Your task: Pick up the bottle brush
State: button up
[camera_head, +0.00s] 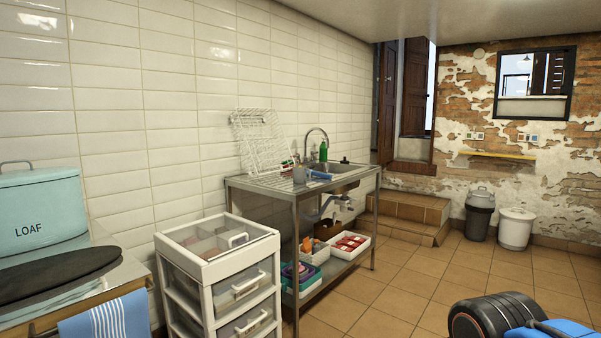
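I cannot make out the bottle brush for certain. On the metal sink table (262,183) stands a small grey cup (299,175), with thin upright items at it too small to tell apart. A green bottle (323,152) stands beside the tap, and a small blue item (320,174) lies near the basin's front edge. My gripper is not in view.
A white drawer unit (215,262) stands left of the sink table, near a blue LOAF bin (40,210). A black and blue object (490,316) is at bottom right. Tiled floor (400,290) lies open between.

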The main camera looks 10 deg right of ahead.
aim_at(329, 177)
jog(key=i+l+u, duration=0.45)
jog(key=i+l, duration=1.1)
